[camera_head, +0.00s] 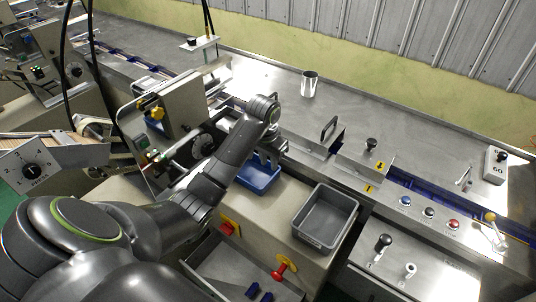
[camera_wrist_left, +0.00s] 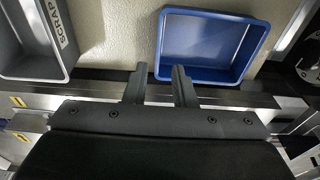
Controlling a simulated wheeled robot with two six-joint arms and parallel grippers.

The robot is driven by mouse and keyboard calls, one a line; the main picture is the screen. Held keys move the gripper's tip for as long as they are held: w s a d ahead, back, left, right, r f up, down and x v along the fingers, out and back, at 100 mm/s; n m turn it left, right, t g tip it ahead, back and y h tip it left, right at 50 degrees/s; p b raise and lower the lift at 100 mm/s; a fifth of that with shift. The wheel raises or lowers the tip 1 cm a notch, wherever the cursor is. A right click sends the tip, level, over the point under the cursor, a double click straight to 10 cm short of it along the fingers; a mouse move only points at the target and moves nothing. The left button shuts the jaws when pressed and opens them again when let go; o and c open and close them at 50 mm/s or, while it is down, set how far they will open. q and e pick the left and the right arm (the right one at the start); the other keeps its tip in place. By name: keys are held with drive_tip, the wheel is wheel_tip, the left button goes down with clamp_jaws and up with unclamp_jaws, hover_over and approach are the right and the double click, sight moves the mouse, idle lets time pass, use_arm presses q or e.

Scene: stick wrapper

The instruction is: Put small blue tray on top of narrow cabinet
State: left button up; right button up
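A small blue tray (camera_head: 262,184) sits on a beige cabinet top (camera_head: 285,205) in the head view, partly hidden by my left arm. In the left wrist view the same blue tray (camera_wrist_left: 208,38) is empty and lies just beyond the fingers. My left gripper (camera_head: 266,157) is above the tray's far side. In the wrist view its fingers (camera_wrist_left: 158,80) are apart; the tray's near left corner shows between them, and the right finger overlaps the near rim. I cannot tell whether they touch it. I cannot tell which cabinet is the narrow one. My right gripper is not in view.
A grey bin (camera_head: 326,216) stands right of the blue tray; its wall reads "SCRAP" in the wrist view. A long metal counter with a conveyor runs behind. A red knob (camera_head: 283,270) juts from the cabinet front.

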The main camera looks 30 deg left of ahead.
use_arm(q)
drive_tip(key=shift+s+r+p, duration=0.15)
drive_tip(key=shift+r+p, duration=0.15)
drive_tip(key=shift+r, duration=0.75)
drive_tip(key=shift+s+r+p, duration=0.1)
drive_tip(key=shift+r+p, duration=0.15)
drive_tip(key=shift+r, duration=0.8)
